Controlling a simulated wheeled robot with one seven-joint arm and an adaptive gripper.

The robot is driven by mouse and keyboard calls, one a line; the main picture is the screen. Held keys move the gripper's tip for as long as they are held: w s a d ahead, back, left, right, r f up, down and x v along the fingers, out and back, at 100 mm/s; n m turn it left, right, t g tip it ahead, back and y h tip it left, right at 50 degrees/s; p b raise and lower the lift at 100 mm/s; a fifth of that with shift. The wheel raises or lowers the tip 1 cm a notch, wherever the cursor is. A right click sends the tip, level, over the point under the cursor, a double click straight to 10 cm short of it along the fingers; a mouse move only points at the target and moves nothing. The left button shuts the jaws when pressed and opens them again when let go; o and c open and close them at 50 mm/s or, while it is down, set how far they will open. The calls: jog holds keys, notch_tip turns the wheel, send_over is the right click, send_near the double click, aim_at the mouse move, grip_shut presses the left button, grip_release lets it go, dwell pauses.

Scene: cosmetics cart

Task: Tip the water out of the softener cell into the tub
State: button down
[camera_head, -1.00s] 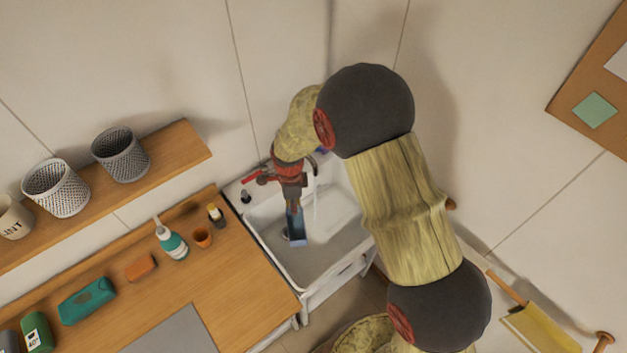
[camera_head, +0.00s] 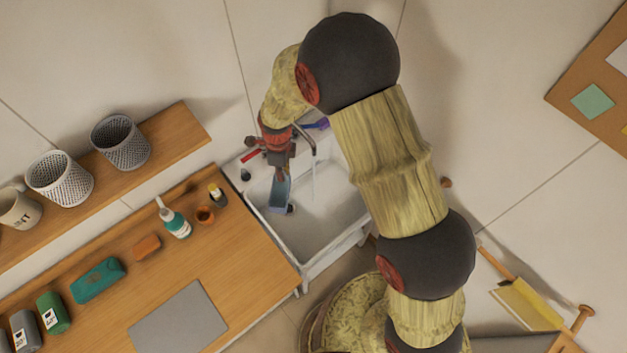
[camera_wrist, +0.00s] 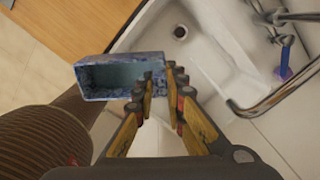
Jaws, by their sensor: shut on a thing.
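The softener cell (camera_head: 280,191), a narrow blue box, hangs from my gripper (camera_head: 281,166) over the left part of the white tub (camera_head: 327,215). In the wrist view the cell (camera_wrist: 123,57) is a blue marbled rectangular box, its open mouth facing the camera. My gripper (camera_wrist: 161,80) is shut on the cell's right end. The inside looks pale grey-blue; I cannot tell whether water is in it. The tub (camera_wrist: 212,62) and its dark round drain (camera_wrist: 180,32) lie beyond the cell. No stream from the cell is visible.
A chrome tap (camera_wrist: 272,98) arches at the tub's side, near a blue item (camera_wrist: 286,52). A shelf with baskets (camera_head: 121,142) hangs behind.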

jog(key=s+d+r+t+y+b, duration=0.1)
jog(key=d+t+y+b, duration=0.1)
jog(key=d+y+b, duration=0.4)
jog(key=y+b, duration=0.3)
jog(key=y, duration=0.1)
jog(key=shift+d+b, duration=0.3)
jog(key=shift+d, duration=0.1)
jog(key=shift+s+r+b, duration=0.1)
jog(key=shift+r+b, duration=0.05)
jog(key=shift+b, duration=0.15)
jog(key=shift+d+y+b, duration=0.1)
jog(key=shift+y+b, duration=0.6)
jog(key=shift+b, duration=0.3)
jog(key=shift+s+d+r+t+y+b, duration=0.1)
jog(key=shift+s+d+t+y+b, duration=0.2)
jog(key=shift+y+b, duration=0.5)
jog(key=shift+s+d+r+t+y+b, duration=0.1)
jog(key=shift+s+y+b, duration=0.3)
jog(key=shift+b, duration=0.7)
jog(key=shift+s+d+t+y+b, duration=0.1)
jog(key=shift+s+t+y+b, duration=0.15)
jog(key=shift+y+b, duration=0.6)
jog(key=shift+w+d+b, duration=0.1)
jog(key=shift+w+b, duration=0.15)
jog(key=shift+b, duration=0.3)
